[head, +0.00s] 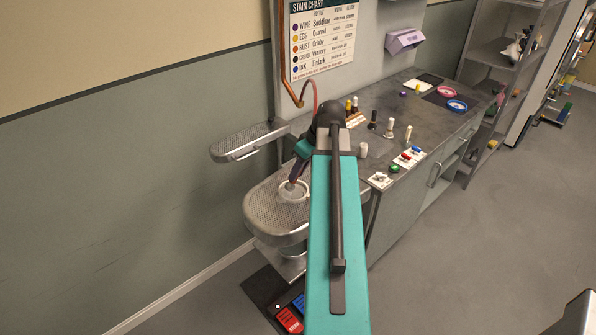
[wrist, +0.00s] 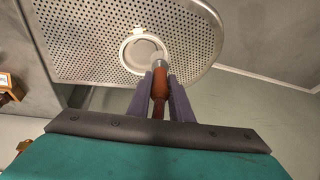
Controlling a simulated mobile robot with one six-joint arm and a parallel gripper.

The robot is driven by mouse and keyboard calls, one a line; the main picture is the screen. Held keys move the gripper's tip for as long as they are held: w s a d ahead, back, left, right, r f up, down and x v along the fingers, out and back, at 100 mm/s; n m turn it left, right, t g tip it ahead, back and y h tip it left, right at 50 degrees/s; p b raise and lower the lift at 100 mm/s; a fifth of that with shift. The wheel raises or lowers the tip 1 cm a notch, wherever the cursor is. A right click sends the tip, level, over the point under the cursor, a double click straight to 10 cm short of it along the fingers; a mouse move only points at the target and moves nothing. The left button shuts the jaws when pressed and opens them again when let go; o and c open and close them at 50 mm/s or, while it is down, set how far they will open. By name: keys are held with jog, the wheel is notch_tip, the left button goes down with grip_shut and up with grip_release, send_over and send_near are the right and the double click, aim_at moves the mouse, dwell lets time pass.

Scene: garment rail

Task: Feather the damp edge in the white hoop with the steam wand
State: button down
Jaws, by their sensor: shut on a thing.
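The white hoop (head: 293,191) lies on the perforated metal board (head: 262,215) in the head view. It also shows in the wrist view (wrist: 126,53), with pale cloth inside it. My gripper (wrist: 160,82) is shut on the steam wand (wrist: 159,88), which has a reddish-brown grip and a metal tip. The tip points at the right part of the hoop's inside. I cannot tell whether it touches the cloth. No damp edge can be made out. In the head view my arm hides part of the board, and the wand is too small to read.
A smaller perforated board (head: 250,142) stands behind on the left. The dark counter (head: 440,125) on the right holds several bottles, a pink hoop (head: 446,92) and a blue hoop (head: 457,105). A red pedal (head: 289,320) and a blue pedal (head: 299,302) sit on the floor below the board.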

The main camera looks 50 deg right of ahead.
jog(key=shift+s, duration=0.15)
jog(key=shift+s+d, duration=0.25)
jog(key=shift+s, duration=0.75)
jog(key=shift+s+d, duration=0.15)
jog(key=shift+d, duration=0.05)
jog(key=shift+s+d, duration=0.7)
jog(key=shift+d, duration=0.1)
jog(key=shift+d, duration=0.1)
dwell(0.4)
jog(key=shift+d, duration=1.1)
